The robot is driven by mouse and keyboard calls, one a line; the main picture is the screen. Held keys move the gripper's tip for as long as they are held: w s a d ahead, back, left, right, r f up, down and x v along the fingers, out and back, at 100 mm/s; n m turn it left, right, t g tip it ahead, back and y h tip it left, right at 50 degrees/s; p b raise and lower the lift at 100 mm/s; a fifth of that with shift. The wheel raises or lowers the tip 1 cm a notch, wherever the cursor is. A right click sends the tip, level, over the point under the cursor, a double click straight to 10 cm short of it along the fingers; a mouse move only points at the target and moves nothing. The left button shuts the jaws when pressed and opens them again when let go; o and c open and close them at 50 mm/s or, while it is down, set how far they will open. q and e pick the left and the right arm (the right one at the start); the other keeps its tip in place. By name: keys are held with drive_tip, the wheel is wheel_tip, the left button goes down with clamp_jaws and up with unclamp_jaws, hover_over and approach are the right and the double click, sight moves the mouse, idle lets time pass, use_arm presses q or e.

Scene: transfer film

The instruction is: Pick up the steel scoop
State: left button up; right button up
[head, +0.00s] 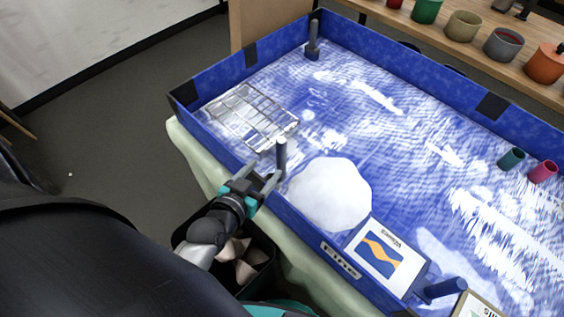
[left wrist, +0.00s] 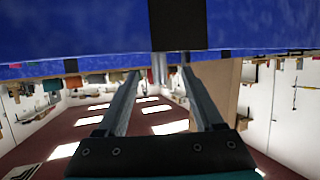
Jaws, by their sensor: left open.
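I cannot make out a clear scoop shape in either view. A grey upright cylinder (head: 281,154) stands at the near edge of the blue tray (head: 225,75), just beyond my left gripper (head: 263,176); I cannot tell whether it is a post or the scoop's handle. My left gripper is open, at the tray's near wall. In the left wrist view, a short grey upright piece (left wrist: 160,70) shows between the open fingertips, with blue wall above; I cannot tell whether they touch it. My right gripper is not in view.
The tray holds a wire rack (head: 250,115), a white mound (head: 328,194), a sign card (head: 383,256), a teal cup (head: 511,158) and a pink cup (head: 543,171). A dark post (head: 313,42) stands at the far corner. A dark bin (head: 262,248) is below my arm.

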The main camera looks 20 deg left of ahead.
sight(278, 155)
use_arm(q)
drive_tip(key=b+x, duration=0.1)
drive_tip(key=x, duration=0.6)
drive_tip(key=shift+w+f, duration=0.2)
drive_tip(key=shift+w, duration=0.05)
drive_tip(key=shift+w+f, duration=0.1)
drive_tip(key=shift+w, duration=0.25)
drive_tip(key=shift+b+x, duration=0.75)
drive_tip(key=shift+x, duration=1.85)
drive_tip(key=shift+d, duration=0.1)
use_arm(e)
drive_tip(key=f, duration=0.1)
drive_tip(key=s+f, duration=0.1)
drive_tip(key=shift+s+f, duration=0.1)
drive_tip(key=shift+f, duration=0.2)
use_arm(q)
clamp_jaws()
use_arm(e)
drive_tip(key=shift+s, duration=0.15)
